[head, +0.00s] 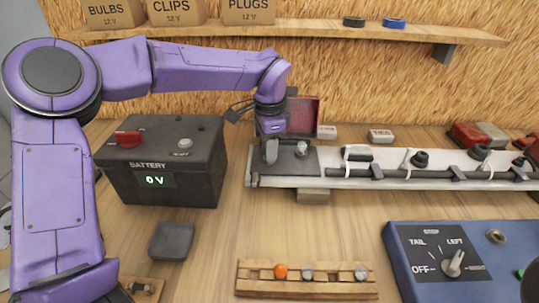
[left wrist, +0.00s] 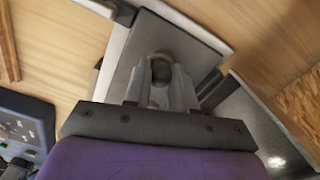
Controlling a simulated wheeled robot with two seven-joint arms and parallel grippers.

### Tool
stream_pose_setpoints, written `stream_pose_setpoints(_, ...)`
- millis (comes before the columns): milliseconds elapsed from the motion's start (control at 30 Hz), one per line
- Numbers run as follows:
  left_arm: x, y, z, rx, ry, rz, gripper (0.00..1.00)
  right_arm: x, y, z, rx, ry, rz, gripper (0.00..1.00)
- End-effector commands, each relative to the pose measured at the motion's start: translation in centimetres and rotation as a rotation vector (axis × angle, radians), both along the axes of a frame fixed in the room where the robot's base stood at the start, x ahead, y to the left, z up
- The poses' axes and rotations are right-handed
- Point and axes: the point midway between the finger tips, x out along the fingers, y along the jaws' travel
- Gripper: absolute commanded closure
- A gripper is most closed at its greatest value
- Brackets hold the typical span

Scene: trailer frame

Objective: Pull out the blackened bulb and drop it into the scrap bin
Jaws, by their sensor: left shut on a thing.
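My left gripper (head: 271,152) reaches down over the dark lamp housing at the left end of the white trailer bar (head: 335,182). In the left wrist view its two fingers (left wrist: 160,88) are shut on a dark, round-topped bulb (left wrist: 161,70) over the dark grey plate (left wrist: 190,45). In the head view the finger hides this bulb. I cannot tell whether it is still seated in its socket. A small silvery round part (head: 302,150) shows just right of the finger. I cannot make out a labelled scrap bin. My right gripper is not in view.
A red lens (head: 305,116) stands up behind the housing. The black battery box (head: 160,165) reads 0 V at left. A dark grey square object (head: 171,241) lies in front of it. A wooden bulb rack (head: 255,286) and blue switch box (head: 400,238) stand at the front.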

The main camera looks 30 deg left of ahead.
Motion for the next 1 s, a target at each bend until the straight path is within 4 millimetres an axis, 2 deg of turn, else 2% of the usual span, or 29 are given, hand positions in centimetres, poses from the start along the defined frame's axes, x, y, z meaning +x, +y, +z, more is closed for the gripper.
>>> stream_pose_setpoints(267,0.0,0.0,0.0,0.000,0.000,0.002,0.89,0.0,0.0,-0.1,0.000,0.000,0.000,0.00)
stream_pose_setpoints(1000,0.0,0.0,-0.2,0.001,-0.001,0.218,0.89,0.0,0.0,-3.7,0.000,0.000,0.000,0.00)
